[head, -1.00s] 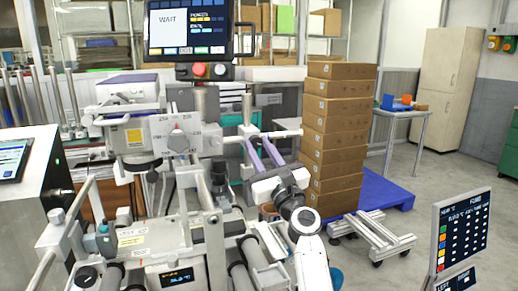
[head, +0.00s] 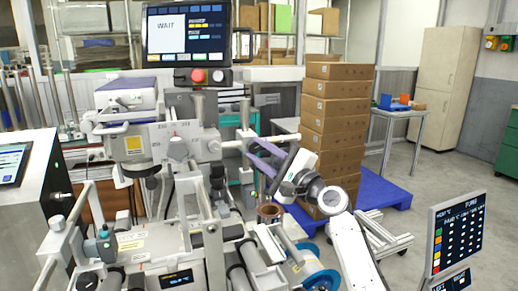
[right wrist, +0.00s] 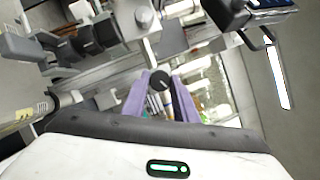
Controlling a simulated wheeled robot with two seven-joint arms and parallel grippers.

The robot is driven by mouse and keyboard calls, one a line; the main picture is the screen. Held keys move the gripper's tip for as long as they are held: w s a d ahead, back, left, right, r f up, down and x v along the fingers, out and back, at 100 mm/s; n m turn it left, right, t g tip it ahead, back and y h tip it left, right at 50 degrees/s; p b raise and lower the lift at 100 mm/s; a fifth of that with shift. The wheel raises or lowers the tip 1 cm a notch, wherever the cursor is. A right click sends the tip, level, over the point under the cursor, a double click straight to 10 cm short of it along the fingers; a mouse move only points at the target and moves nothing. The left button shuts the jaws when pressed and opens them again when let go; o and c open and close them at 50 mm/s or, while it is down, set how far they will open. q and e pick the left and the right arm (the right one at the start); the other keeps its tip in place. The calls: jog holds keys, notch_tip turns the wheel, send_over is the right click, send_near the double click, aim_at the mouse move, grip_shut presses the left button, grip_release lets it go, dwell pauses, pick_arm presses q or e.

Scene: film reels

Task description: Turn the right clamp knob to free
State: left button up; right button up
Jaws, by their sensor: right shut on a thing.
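My right gripper (head: 252,151) reaches in from the lower right with its purple fingers at the right side of the grey machine (head: 190,128). In the right wrist view the fingers (right wrist: 160,82) are closed on the sides of a small dark round knob (right wrist: 160,80), the right clamp knob. In the head view the fingers and machine parts hide this knob. A larger grey knob (head: 178,149) sits on the machine's front, apart from the gripper. My left gripper is in neither current view.
A screen reading WAIT (head: 187,32) stands above the machine. Stacked cartons (head: 335,125) stand behind my right arm on a blue pallet (head: 382,190). A blue-rimmed reel (head: 322,280) and a copper-coloured roll (head: 270,212) lie below the gripper. A panel (head: 460,235) stands at right.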

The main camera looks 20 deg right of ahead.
jog(key=shift+d+r+n+g+p, duration=0.1)
jog(key=shift+r+n+g+p, duration=0.2)
jog(key=shift+n+g+p, duration=0.5)
jog(key=n+p, duration=0.1)
jog(key=n, duration=0.2)
jog(key=shift+r+p, duration=0.15)
jog(key=shift+p, duration=0.15)
jog(key=n+g+p, duration=0.1)
jog(key=n+p, duration=0.1)
jog(key=n, duration=0.1)
jog(key=shift+n+g+h, duration=0.3)
jog(key=shift+n+h+p, duration=0.3)
jog(key=shift+n, duration=0.3)
jog(key=shift+n+g+h, duration=0.4)
jog(key=shift+n+g, duration=0.1)
jog(key=shift+n, duration=0.6)
jog(key=o, duration=1.1)
jog(key=shift+c, duration=0.2)
